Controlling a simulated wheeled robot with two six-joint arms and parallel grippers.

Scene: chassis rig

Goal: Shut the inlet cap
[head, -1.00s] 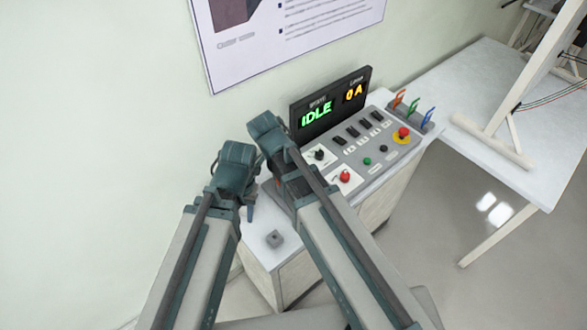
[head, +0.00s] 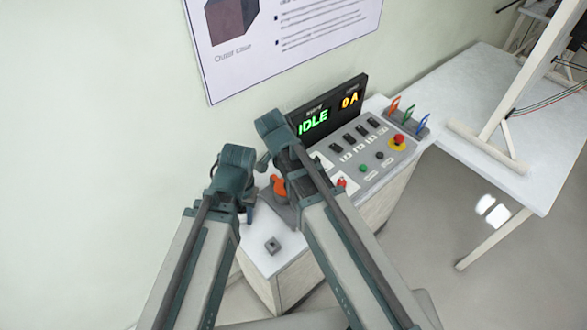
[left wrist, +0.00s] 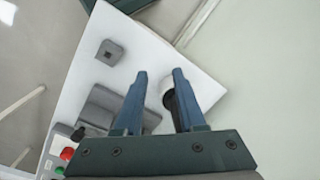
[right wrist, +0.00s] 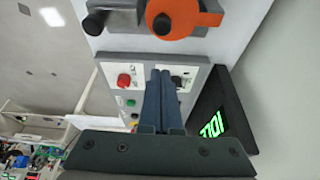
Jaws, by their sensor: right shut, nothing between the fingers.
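An orange part (head: 279,185), which looks like the cap, sits on a grey housing at the near left of the console. In the right wrist view the orange part (right wrist: 178,18) is cut off by the top edge, beside a black round knob (right wrist: 95,23). I cannot tell how far the cap is turned. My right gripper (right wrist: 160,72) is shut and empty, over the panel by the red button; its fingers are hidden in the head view.
The console panel (head: 370,150) carries switches and buttons, with a display (head: 325,112) reading IDLE and 0 A behind. A small grey block (head: 272,245) lies on the white top near the front. The wall is close on the left. A white table (head: 470,90) stands right.

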